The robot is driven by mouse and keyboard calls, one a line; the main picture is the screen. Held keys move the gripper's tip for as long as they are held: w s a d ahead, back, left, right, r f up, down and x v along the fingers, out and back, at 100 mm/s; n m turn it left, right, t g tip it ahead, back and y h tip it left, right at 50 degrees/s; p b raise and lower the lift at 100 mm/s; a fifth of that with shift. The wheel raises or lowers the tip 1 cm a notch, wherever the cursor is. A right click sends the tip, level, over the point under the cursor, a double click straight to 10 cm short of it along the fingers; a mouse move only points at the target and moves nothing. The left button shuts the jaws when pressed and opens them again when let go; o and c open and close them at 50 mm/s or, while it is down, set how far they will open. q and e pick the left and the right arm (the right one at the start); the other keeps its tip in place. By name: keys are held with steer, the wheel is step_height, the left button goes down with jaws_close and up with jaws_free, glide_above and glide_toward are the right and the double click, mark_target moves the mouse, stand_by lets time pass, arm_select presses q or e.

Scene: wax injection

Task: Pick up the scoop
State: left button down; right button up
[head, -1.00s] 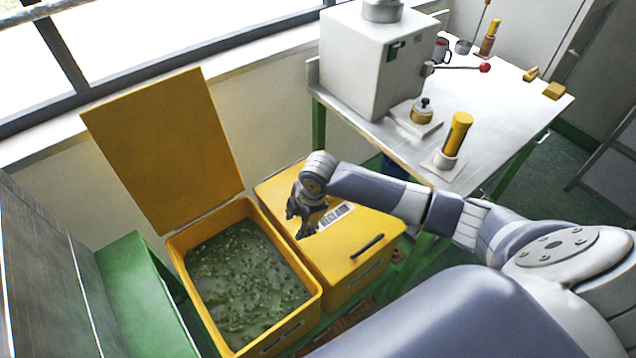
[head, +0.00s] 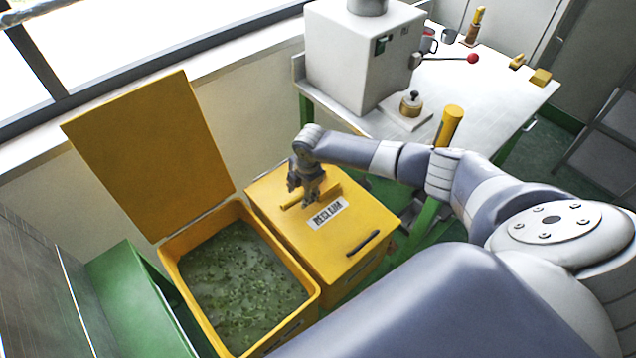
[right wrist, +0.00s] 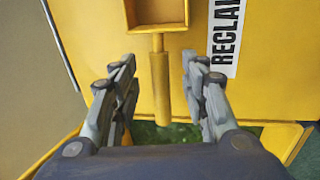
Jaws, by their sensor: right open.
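The yellow scoop (head: 329,191) lies on the closed yellow lid marked RECLAIM (head: 350,222). In the right wrist view, the scoop (right wrist: 160,80) shows its boxy head at the top and its round handle pointing down the picture. My right gripper (head: 309,203) is over the lid at the scoop and partly hides it in the head view. In the right wrist view its open fingers (right wrist: 155,72) stand on either side of the handle, with a gap on both sides. I cannot tell the exact height between them. My left gripper is not in view.
An open yellow bin (head: 312,295) of green-speckled material stands left of the closed one, its lid raised behind.

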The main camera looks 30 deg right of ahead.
mark_target(301, 195)
steer(key=shift+w+a+f, duration=0.1)
steer(key=shift+w+f, duration=0.1)
steer(key=shift+f, duration=0.65)
steer(key=shift+w+a+f, duration=0.1)
steer(key=shift+w+f, duration=0.05)
steer(key=shift+f, duration=0.65)
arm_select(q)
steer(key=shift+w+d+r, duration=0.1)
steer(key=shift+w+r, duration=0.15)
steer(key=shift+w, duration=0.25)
arm_select(e)
steer(key=shift+c, duration=0.5)
jaws_close()
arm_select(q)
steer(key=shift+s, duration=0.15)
arm_select(e)
steer(key=shift+r, duration=0.1)
